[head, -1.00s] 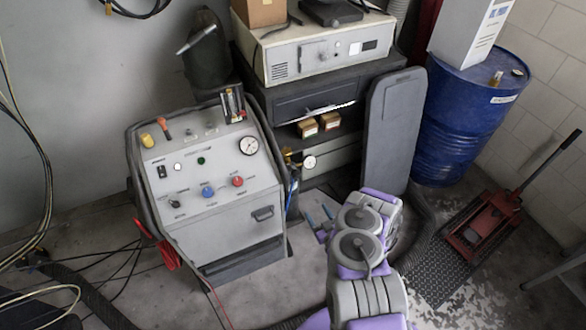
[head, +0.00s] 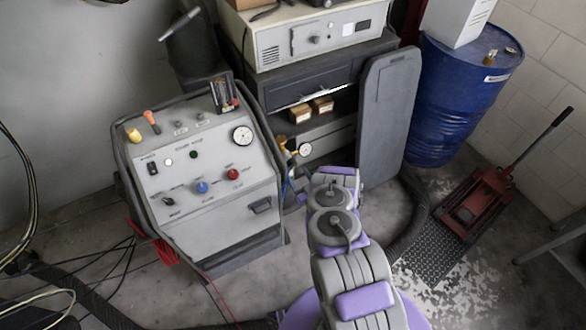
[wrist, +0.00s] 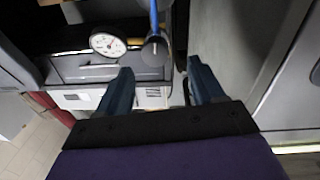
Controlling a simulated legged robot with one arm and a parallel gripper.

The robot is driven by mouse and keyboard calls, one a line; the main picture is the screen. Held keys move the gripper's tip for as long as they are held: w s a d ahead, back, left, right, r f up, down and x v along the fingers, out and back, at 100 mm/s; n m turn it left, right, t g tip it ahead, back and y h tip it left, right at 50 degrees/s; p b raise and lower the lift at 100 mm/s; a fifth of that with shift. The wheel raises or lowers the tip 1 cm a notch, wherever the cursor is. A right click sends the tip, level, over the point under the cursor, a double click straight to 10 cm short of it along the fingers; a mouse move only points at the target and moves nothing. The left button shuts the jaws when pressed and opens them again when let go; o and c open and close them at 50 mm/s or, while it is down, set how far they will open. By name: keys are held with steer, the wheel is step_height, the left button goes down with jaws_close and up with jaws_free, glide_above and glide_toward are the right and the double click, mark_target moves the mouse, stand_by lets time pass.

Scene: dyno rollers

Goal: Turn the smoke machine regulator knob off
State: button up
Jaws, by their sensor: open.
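The grey smoke machine (head: 215,215) stands at the left in the head view, with coloured knobs on its sloped panel. Between it and the dark cabinet is a small white-faced gauge (head: 305,149) with brass fittings. In the wrist view the gauge (wrist: 108,43) is beyond the left finger, and a dark round knob (wrist: 155,51) with a blue hose above it lies beyond the gap between the fingers. I take this to be the regulator knob. My gripper (wrist: 160,80) is open and empty, apart from the knob. In the head view my arm mostly hides the gripper.
The dark cabinet (head: 290,98) and an upright grey panel (head: 388,115) stand close around the gauge. A blue drum (head: 460,110) and red jack (head: 480,205) are at the right. Cables and a dark hose (head: 410,215) lie on the floor.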

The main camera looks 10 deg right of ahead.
mark_target(294, 166)
steer(key=x, duration=0.1)
steer(key=b+x, duration=0.1)
steer(key=x, duration=0.1)
steer(key=d+x, duration=0.1)
steer(key=x, duration=0.1)
steer(key=shift+w, duration=0.35)
steer(key=shift+w+a, duration=0.1)
steer(key=shift+w, duration=0.05)
steer(key=shift+a, duration=0.2)
steer(key=shift+a, duration=0.1)
steer(key=c, duration=1.1)
